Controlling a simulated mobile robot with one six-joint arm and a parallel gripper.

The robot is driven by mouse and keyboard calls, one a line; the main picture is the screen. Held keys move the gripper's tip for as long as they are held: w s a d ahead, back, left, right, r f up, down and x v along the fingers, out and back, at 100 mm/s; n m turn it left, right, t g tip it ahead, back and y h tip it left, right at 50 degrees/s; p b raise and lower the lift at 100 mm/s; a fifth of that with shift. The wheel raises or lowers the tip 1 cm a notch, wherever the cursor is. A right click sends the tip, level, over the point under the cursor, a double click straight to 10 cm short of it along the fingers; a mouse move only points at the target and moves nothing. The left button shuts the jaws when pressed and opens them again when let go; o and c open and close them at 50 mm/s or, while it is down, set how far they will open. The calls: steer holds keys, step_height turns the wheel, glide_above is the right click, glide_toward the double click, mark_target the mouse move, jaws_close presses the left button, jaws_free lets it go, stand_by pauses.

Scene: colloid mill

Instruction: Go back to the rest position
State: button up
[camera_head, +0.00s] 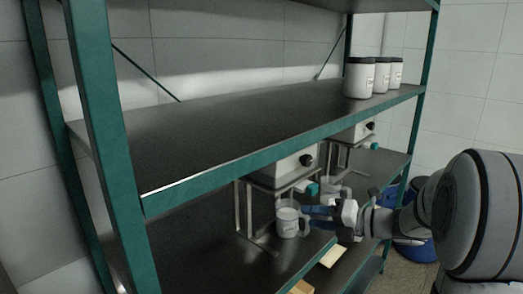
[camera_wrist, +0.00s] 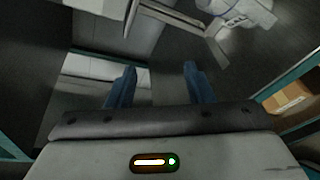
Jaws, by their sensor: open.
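My gripper (camera_head: 314,217) is at the lower shelf of the green rack, near the right of the middle in the head view, with its blue fingers pointing left. In the wrist view my gripper (camera_wrist: 158,76) has its two fingers well apart, with nothing between them. A white jug (camera_head: 288,222) with a handle stands just left of the fingertips, under a white machine (camera_head: 290,170) on a metal stand. I cannot tell whether the fingers touch the jug. A white vessel (camera_wrist: 240,12) shows at the top right of the wrist view, outside the fingers.
A second machine (camera_head: 358,130) on a stand is farther right, with another jug (camera_head: 334,188) below it. Three white jars (camera_head: 360,78) stand on the upper shelf (camera_head: 230,120), above my gripper. Blue bins (camera_head: 415,245) stand on the floor behind my arm. A cardboard box (camera_wrist: 290,99) is below.

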steer(key=s+a+f+n+g+h, duration=0.2)
steer(key=s+a+n+g, duration=0.1)
steer(key=s+n, duration=0.4)
steer(key=s+a+f+n+g+h, duration=0.25)
steer(key=s+n, duration=0.35)
steer(key=n, duration=0.3)
steer(key=s+d+f+n+h, duration=0.1)
steer(key=s+n+h, duration=0.3)
steer(key=n, duration=0.6)
steer(key=s+d+f+n+h, duration=0.1)
steer(key=s+d+n+h, duration=0.3)
steer(key=n, duration=0.7)
steer(key=shift+s+d+f, duration=0.2)
steer(key=shift+s+d, duration=0.05)
steer(key=shift+s, duration=0.7)
